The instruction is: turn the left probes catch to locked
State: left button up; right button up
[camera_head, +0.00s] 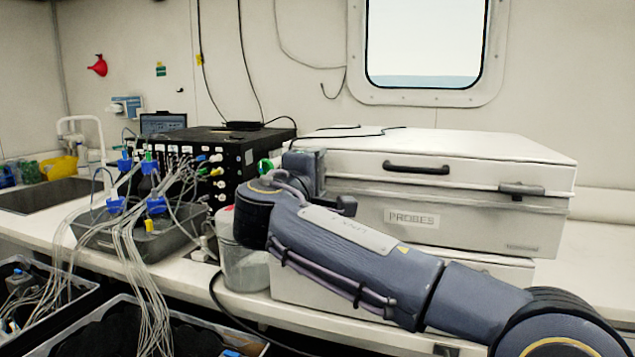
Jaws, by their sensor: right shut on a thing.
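The left catch is hidden behind my right gripper (338,203), which is at the left end of the case's front. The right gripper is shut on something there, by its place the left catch. Which way that catch is turned cannot be seen. My left gripper is not in view.
A black instrument box (215,150) with many plugged cables stands left of the case. A grey tray (105,240) with blue-clipped tubes is farther left. A metal jar (240,268) stands below my right wrist. Bench right of the case is clear.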

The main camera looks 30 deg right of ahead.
dwell(0.4)
jog(key=o, duration=1)
jog(key=v, duration=0.8)
jog(key=shift+f, duration=0.1)
